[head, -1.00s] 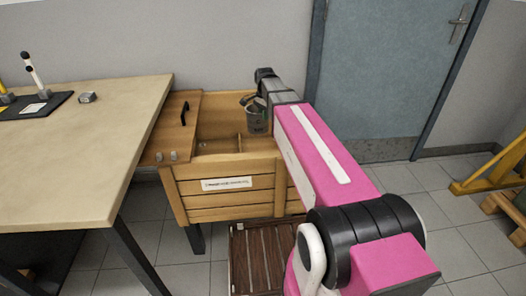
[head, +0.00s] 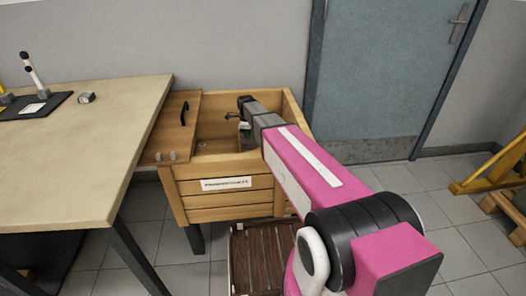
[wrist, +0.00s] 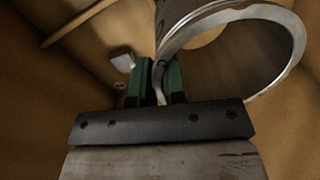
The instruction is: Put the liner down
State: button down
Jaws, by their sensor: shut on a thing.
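The liner is a grey metal cylinder with a bright rim (wrist: 292,32), open toward the wrist camera. It fills the upper right of the wrist view. My gripper (wrist: 160,78) has green-padded fingers shut on the liner's wall at its near left edge. In the head view my gripper (head: 242,126) is down inside the wooden crate (head: 222,188), and my arm hides most of the liner there. Wooden crate walls surround the liner in the wrist view. I cannot tell whether the liner touches the crate floor.
A lid board (head: 172,128) with a black handle covers the crate's left end. A workbench (head: 90,140) stands to the left, holding a black mat (head: 35,104) and a small metal part (head: 86,98). Inside the crate are a small pale block (wrist: 121,59) and a wooden strip (wrist: 72,22).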

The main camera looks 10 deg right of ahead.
jog(key=s+d, duration=0.1)
jog(key=s, duration=0.3)
jog(key=w+d+f, duration=0.6)
jog(key=d+f, duration=0.4)
jog(key=f, duration=0.1)
jog(key=shift+m, duration=0.4)
jog(key=c, duration=1.2)
grip_release()
jog(key=r, duration=1.2)
jog(key=shift+s+a+r, duration=0.1)
jog(key=shift+s+a, duration=0.1)
